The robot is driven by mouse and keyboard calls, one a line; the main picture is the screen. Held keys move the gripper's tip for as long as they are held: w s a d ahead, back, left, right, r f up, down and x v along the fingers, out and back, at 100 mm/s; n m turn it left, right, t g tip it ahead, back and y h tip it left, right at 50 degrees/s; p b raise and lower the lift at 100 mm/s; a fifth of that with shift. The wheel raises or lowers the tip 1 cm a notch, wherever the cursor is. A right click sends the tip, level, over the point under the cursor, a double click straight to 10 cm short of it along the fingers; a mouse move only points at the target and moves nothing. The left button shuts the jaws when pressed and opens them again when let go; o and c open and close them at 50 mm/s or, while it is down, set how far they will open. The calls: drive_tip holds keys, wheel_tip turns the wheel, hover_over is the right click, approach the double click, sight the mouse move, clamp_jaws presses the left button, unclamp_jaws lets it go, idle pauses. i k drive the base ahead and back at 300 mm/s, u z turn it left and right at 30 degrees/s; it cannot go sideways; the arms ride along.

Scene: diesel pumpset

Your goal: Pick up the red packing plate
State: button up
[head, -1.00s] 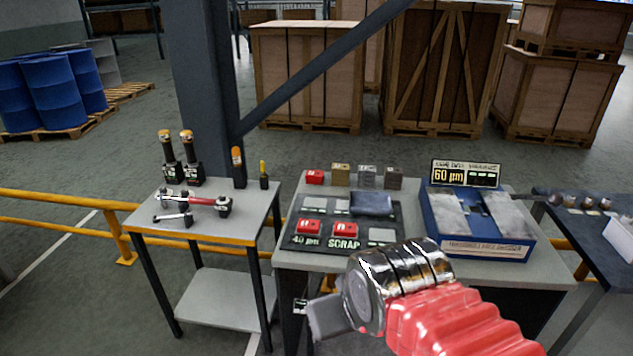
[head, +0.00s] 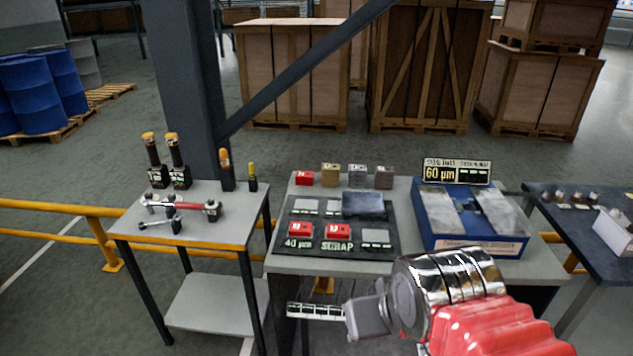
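Two red blocks sit on the dark mat (head: 345,247), one at the left (head: 300,230) above the "40 µm" lettering and one (head: 338,231) above "SCRAP". A third red block (head: 304,178) stands at the left end of a row at the back of the grey table. I cannot tell which of them is the red packing plate. My gripper (head: 366,318) shows as a grey piece at the end of my chrome and red arm. It is in front of the table's near edge, apart from the red blocks. Its fingers cannot be made out.
Tan (head: 330,175) and grey (head: 357,176) blocks stand in the back row. A dark grey slab (head: 363,204) lies on the mat. A blue box (head: 470,243) with a "60 µm" display (head: 456,171) stands at right. A tool trolley (head: 190,235) is at left, with a yellow rail (head: 60,207) beyond.

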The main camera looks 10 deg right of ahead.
sight(301, 175)
drive_tip(key=u, duration=0.05)
drive_tip(key=i, duration=1)
drive_tip(key=u, duration=1.5)
drive_tip(key=k, duration=0.85)
drive_tip(key=z, duration=0.05)
